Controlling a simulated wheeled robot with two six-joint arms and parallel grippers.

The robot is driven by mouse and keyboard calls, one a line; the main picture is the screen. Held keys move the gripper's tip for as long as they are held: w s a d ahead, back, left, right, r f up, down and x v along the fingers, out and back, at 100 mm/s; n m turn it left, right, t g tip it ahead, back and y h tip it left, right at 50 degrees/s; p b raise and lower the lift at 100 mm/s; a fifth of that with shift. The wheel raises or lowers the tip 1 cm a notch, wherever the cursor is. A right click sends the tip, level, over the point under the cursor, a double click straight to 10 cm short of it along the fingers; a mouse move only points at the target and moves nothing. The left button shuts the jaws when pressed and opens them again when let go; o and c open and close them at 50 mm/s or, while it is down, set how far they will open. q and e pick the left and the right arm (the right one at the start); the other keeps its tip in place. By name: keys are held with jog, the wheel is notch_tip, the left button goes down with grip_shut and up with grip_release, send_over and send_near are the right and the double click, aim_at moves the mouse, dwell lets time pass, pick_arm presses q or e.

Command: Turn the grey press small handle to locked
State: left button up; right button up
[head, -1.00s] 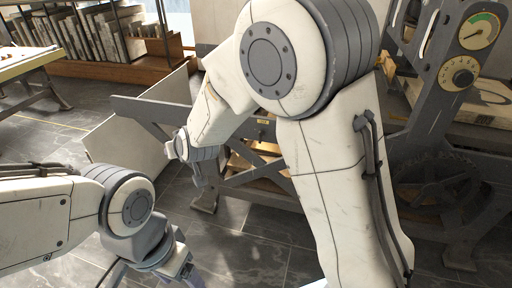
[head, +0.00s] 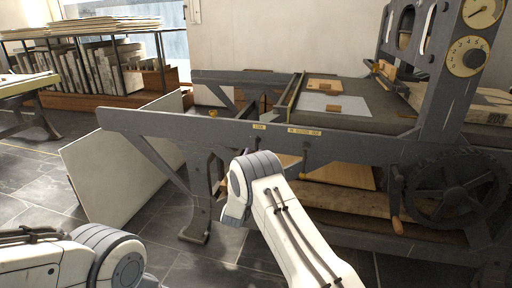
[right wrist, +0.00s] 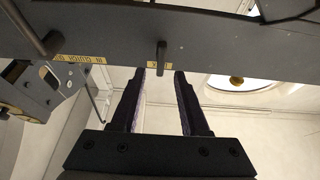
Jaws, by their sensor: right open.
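The grey press (head: 360,146) stands at the right of the head view, with a long dark side rail and yellow labels. In the right wrist view, the rail (right wrist: 210,45) crosses the top. The small handle (right wrist: 162,55) is a short dark peg on it, upright in the picture, by a short yellow label. My right gripper (right wrist: 160,73) is open and empty, its fingertips just below the handle and to either side of it. The fingers do not surround it. In the head view my right arm hides the gripper. My left gripper is out of view.
A larger dark peg (right wrist: 38,32) sits on the rail by a longer label. A toothed wheel (head: 452,195) is low on the press. A pale board (head: 118,165) leans at the left. A rack of slabs (head: 92,68) stands at the back. Some floor is clear at left.

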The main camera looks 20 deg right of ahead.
aim_at(256, 144)
jog(key=b+x, duration=0.1)
jog(key=x, duration=0.5)
jog(key=shift+w+d, duration=0.1)
jog(key=shift+w, duration=0.05)
jog(key=shift+c, duration=0.3)
grip_shut()
